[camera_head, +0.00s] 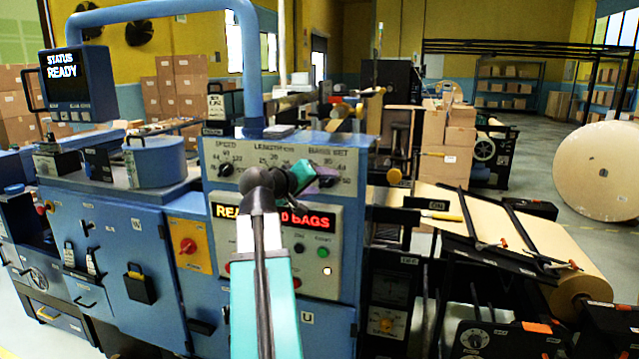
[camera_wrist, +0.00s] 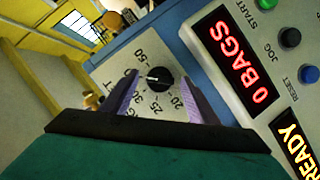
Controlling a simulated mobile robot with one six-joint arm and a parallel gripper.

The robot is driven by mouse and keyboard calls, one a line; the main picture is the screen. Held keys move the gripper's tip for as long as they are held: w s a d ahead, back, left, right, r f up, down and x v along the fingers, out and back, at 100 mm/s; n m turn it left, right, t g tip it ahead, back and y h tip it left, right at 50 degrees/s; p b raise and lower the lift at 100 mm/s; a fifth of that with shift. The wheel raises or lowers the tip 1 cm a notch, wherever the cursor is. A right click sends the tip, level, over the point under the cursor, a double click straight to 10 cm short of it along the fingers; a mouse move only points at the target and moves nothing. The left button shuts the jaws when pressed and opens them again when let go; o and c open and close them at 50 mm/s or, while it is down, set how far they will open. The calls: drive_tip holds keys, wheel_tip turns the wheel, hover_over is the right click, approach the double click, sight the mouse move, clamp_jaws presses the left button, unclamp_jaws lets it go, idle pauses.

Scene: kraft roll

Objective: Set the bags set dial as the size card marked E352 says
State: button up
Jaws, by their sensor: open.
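The bags set dial (camera_wrist: 162,78) is a round black knob in the wrist view, with printed numbers around it, among them 20, 25, 30 and 50. A short pale mark on the knob points to the left of the picture; I cannot tell which number it meets. My gripper (camera_wrist: 160,82) is open, with one purple finger on each side of the knob; contact is not clear. In the head view my gripper (camera_head: 318,180) is at the right end of the control panel (camera_head: 222,215), partly hiding this dial. I cannot make out a card marked E352.
The speed dial (camera_head: 226,170) is at the panel's left. A red display (camera_head: 308,221) reads 0 BAGS, with buttons (camera_head: 299,248) below it. A status screen (camera_head: 65,72) reads READY. A kraft paper web (camera_head: 450,203) runs off to the right.

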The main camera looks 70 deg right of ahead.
drive_tip(key=shift+c, duration=0.2)
drive_tip(key=c, duration=1)
drive_tip(key=shift+n, duration=0.3)
drive_tip(key=shift+w+f+n+g+h+b, duration=0.1)
drive_tip(key=shift+n+g+h+b, duration=0.2)
drive_tip(key=shift+n+b, duration=0.25)
drive_tip(key=shift+w+f+n+g+h+b, duration=0.1)
drive_tip(key=shift+n+g+h+b, duration=0.1)
drive_tip(key=shift+n+g+b, duration=0.35)
drive_tip(key=n, duration=0.2)
drive_tip(key=n+h+b, duration=0.1)
drive_tip(key=n, duration=0.1)
drive_tip(key=shift+f+g, duration=0.2)
drive_tip(key=shift+g, duration=0.15)
drive_tip(key=n+h+b, duration=0.1)
drive_tip(key=n, duration=0.1)
drive_tip(key=n+h+b, duration=0.1)
drive_tip(key=n, duration=0.1)
drive_tip(key=shift+s+f+n, duration=0.1)
drive_tip(key=shift+f+n, duration=0.1)
drive_tip(key=shift+n, duration=0.1)
drive_tip(key=n+h, duration=0.1)
drive_tip(key=n, duration=0.1)
drive_tip(key=n+t+h+b, duration=0.1)
drive_tip(key=n, duration=0.2)
drive_tip(key=shift+n, duration=0.3)
